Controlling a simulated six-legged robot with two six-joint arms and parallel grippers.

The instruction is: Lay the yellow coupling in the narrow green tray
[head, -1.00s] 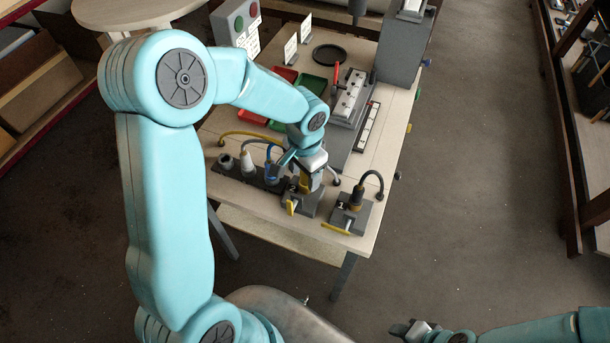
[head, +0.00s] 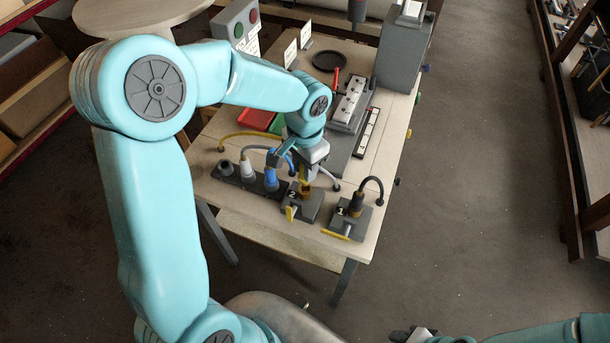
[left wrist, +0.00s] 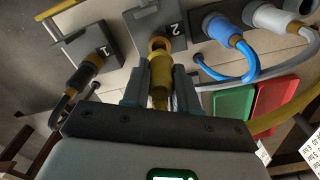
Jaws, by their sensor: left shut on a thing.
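The yellow coupling (left wrist: 160,74) is between the fingers of my left gripper (left wrist: 160,92), which is shut on it. In the head view, my left gripper (head: 305,178) is over the grey block marked 2 (head: 301,206), with the coupling (head: 304,187) just under it. The coupling's end is at the block's round opening; I cannot tell whether it is still seated. The green tray (left wrist: 233,104) lies beside a red tray (left wrist: 275,95); in the head view my arm partly hides the green tray (head: 278,124). My right gripper (head: 415,334) is at the bottom edge, its jaws unclear.
A block marked 1 (head: 350,218) holds a black plug with a cable. A dark rack (head: 236,176) with grey, white and blue plugs stands left of block 2, their cables arching nearby. A black round dish (head: 329,61) lies at the back.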

